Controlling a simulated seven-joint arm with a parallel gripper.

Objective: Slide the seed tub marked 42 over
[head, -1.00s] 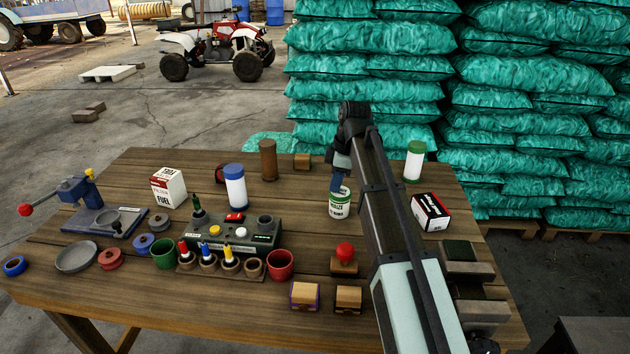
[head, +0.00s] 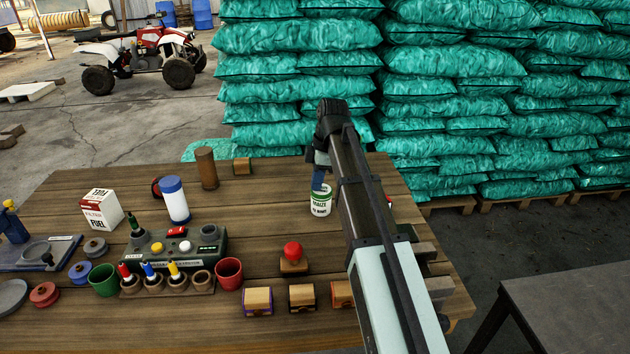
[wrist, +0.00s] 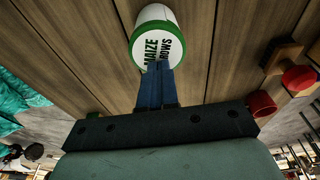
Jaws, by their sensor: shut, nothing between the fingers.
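A small white tub with a green rim (head: 320,206) stands upright on the wooden table, right of centre. It also shows at the top of the wrist view (wrist: 155,42), where its label reads MAIZE and ROWS; I cannot make out a 42, and my fingertips cover part of the label. My gripper (head: 318,186) is shut, with its two blue fingers together and nothing between them. In the wrist view the fingertips (wrist: 160,66) meet the tub's edge and appear to touch it; they do not grip it.
A red-knobbed stamp (head: 292,258) stands in front of the tub, with wooden blocks (head: 302,296) nearer the front edge. A white bottle with a blue cap (head: 174,200) and a brown cylinder (head: 206,168) stand to the left. My arm hides the table's right part.

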